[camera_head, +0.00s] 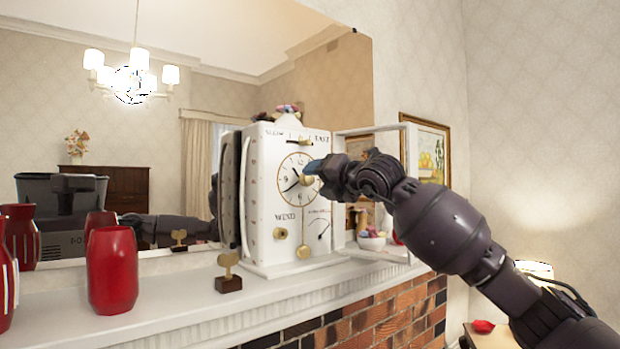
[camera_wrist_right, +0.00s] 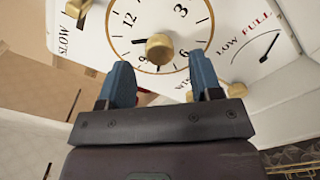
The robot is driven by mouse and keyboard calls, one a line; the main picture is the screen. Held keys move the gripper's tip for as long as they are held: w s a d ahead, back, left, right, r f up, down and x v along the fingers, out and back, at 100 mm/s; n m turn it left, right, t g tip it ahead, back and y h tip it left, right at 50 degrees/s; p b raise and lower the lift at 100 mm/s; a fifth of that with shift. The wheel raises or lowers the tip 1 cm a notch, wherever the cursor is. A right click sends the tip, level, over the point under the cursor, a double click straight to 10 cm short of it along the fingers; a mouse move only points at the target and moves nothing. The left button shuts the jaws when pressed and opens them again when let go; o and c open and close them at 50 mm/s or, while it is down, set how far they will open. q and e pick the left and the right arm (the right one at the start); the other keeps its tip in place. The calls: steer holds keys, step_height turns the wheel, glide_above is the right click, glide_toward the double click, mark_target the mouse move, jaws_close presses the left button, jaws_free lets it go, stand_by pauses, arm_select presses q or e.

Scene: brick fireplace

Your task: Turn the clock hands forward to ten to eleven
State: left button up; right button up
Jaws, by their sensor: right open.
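A white clock (camera_head: 285,215) stands upright on the mantel. Its round dial (camera_head: 286,170), in a gold ring, faces out and shows black hands, partly covered by my right gripper (camera_head: 322,172). In the right wrist view the dial (camera_wrist_right: 192,22) appears tilted, with a gold centre knob (camera_wrist_right: 158,48). One black hand (camera_wrist_right: 139,42) points left from the knob; I cannot read the exact time. My right gripper (camera_wrist_right: 163,82) is open, its blue fingers apart just in front of the dial's edge, with nothing between them. My left gripper is not in view.
The clock's glazed door (camera_head: 410,190) stands open at its right. A gold key in a wooden block (camera_head: 229,283) and a red vase (camera_head: 112,270) stand on the mantel (camera_head: 190,313) to the left. The large mirror (camera_head: 225,50) behind reflects the room.

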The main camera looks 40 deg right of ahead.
mark_target(310, 179)
steer(key=shift+w+a, duration=0.15)
steer(key=shift+w, duration=1.8)
steer(key=c, duration=0.9)
